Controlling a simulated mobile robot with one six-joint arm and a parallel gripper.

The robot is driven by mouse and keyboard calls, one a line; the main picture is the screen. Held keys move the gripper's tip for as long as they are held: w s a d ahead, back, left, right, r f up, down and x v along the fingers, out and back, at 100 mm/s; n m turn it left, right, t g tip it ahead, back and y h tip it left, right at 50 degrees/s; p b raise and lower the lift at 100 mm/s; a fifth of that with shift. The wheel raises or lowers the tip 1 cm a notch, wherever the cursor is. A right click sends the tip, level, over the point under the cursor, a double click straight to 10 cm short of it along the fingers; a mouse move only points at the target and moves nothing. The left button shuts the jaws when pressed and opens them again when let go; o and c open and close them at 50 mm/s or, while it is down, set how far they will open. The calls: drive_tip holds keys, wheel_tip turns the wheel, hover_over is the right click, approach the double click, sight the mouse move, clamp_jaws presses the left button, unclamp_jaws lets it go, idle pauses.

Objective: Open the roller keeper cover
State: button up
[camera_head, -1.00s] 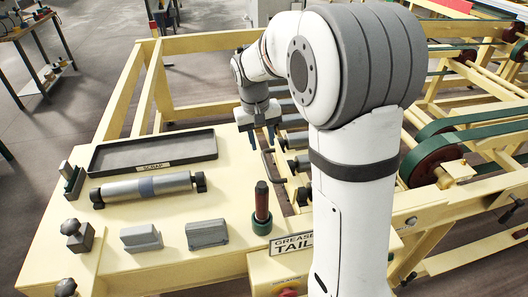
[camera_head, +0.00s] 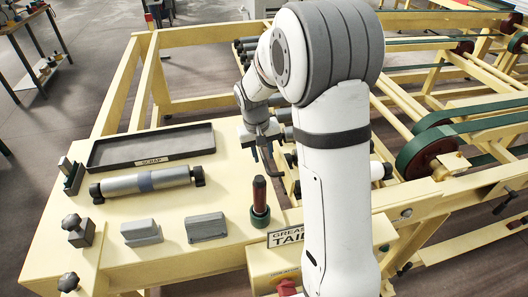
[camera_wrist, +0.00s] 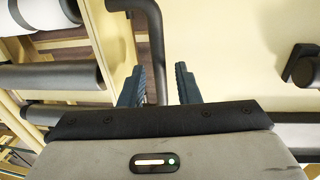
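A dark bent handle bar (camera_wrist: 156,45) shows in the wrist view, beside the edge of the cream table. I take it to be part of the roller keeper cover, but the cover's own outline cannot be made out. In the head view my gripper (camera_head: 262,150) is low at the table's right edge, by the rollers. Its fingers and the bar are small and partly hidden there.
A dark scrap tray (camera_head: 150,148), a grey roller (camera_head: 147,182) and two grey blocks (camera_head: 206,228) lie on the table (camera_head: 190,262). A dark-red-handled post in a green base (camera_head: 260,200) stands near my gripper. Dark rollers (camera_wrist: 55,77) lie left in the wrist view.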

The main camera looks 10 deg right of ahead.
clamp_jaws()
idle(0.3)
drive_tip(key=shift+a+f+b, duration=0.3)
drive_tip(key=shift+f+b, duration=0.05)
drive_tip(key=shift+b, duration=0.3)
drive_tip(key=shift+a+f+b, duration=0.2)
drive_tip(key=shift+a+b, duration=0.15)
drive_tip(key=shift+b, duration=0.05)
drive_tip(key=shift+r, duration=0.1)
drive_tip(key=shift+o, duration=0.7)
unclamp_jaws()
